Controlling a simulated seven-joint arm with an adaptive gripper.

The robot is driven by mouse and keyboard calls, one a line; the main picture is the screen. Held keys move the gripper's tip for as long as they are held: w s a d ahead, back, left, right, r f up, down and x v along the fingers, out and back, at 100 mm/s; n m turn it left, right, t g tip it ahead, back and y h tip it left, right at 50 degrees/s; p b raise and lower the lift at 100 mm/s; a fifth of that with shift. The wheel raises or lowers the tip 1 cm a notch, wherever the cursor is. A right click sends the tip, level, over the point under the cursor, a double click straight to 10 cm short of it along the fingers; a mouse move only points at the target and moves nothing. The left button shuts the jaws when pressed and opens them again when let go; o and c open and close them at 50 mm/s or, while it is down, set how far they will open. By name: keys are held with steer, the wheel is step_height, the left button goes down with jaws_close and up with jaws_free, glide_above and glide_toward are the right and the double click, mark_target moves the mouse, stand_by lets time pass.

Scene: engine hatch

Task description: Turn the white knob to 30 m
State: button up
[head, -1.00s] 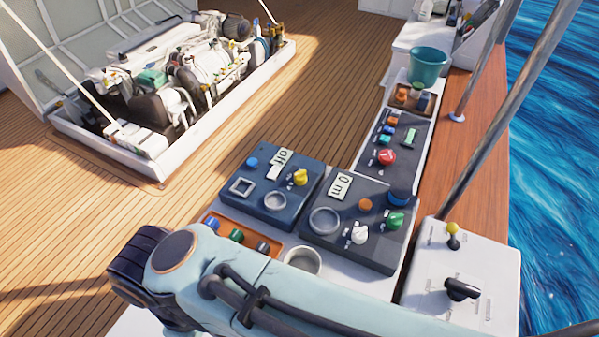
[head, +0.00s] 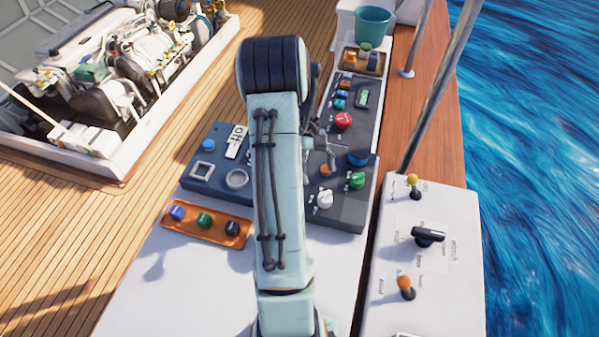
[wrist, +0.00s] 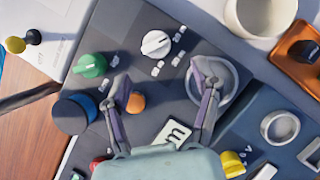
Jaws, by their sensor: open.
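The white knob (head: 324,199) sits on the near edge of a dark panel (head: 345,217), right of my arm in the head view. It also shows in the wrist view (wrist: 156,43), top centre, with small white marks around it. My gripper (wrist: 161,76) is open and empty over that panel, its two fingers spread, the knob just beyond the fingertips and not between them. A display label (wrist: 174,133) shows an "m"; its number is hidden by my gripper. In the head view my arm hides the label and most of the gripper.
Close to the white knob are a green knob (wrist: 90,66), an orange knob (wrist: 136,102), a blue knob (wrist: 75,112) and a round grey ring (wrist: 222,82). A white cup (wrist: 260,14) stands past the panel edge. A white lever box (head: 430,270) is at right.

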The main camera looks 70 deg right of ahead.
mark_target(325, 193)
steer(key=shift+s+f, duration=0.25)
steer(key=shift+s, duration=0.2)
steer(key=x, duration=0.6)
steer(key=shift+a+f, duration=0.1)
steer(key=shift+w, duration=0.1)
steer(key=c, duration=1.1)
